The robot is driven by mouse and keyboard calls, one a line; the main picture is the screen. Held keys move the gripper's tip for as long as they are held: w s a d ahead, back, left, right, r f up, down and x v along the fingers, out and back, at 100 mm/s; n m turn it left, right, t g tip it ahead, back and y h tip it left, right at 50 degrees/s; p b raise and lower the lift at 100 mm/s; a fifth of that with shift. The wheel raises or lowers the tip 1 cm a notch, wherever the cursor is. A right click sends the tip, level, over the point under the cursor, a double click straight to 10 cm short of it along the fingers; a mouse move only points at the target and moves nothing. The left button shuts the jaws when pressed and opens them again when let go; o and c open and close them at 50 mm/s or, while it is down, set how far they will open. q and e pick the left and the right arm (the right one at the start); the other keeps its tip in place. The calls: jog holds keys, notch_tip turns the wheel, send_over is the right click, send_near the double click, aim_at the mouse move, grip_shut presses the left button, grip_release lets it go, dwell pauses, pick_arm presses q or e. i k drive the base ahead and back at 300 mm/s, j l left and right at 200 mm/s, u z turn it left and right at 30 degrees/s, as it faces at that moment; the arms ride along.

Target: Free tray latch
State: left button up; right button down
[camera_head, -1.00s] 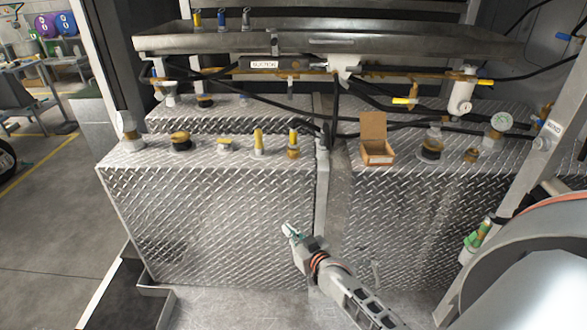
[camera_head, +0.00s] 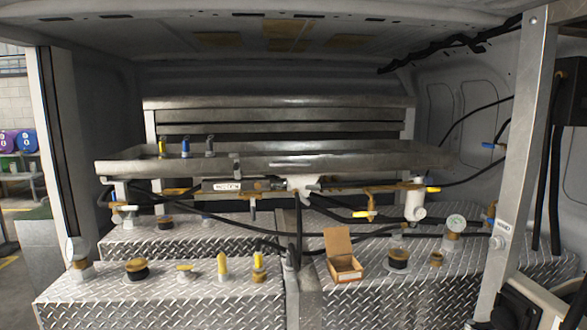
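The long grey metal tray (camera_head: 350,162) spans the middle of the head view, above the diamond-plate tanks. Below its front edge are a pale bracket (camera_head: 301,184) near the centre and a small labelled bar (camera_head: 228,185) to its left. A thin upright grey tab (camera_head: 237,172) shows at the tray's front edge. I cannot tell which of these parts is the latch. Neither of my grippers is in view.
Diamond-plate tanks (camera_head: 190,300) fill the foreground, with caps and yellow-handled fittings on top. An open cardboard box (camera_head: 345,268) stands near the centre. Three small bottles stand on the tray, including a blue one (camera_head: 185,147). A metal post (camera_head: 520,150) rises at the right.

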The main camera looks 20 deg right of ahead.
aim_at(237, 166)
jog(key=i+j+z, duration=0.5)
jog(key=j, duration=0.35)
jog(key=i, duration=0.1)
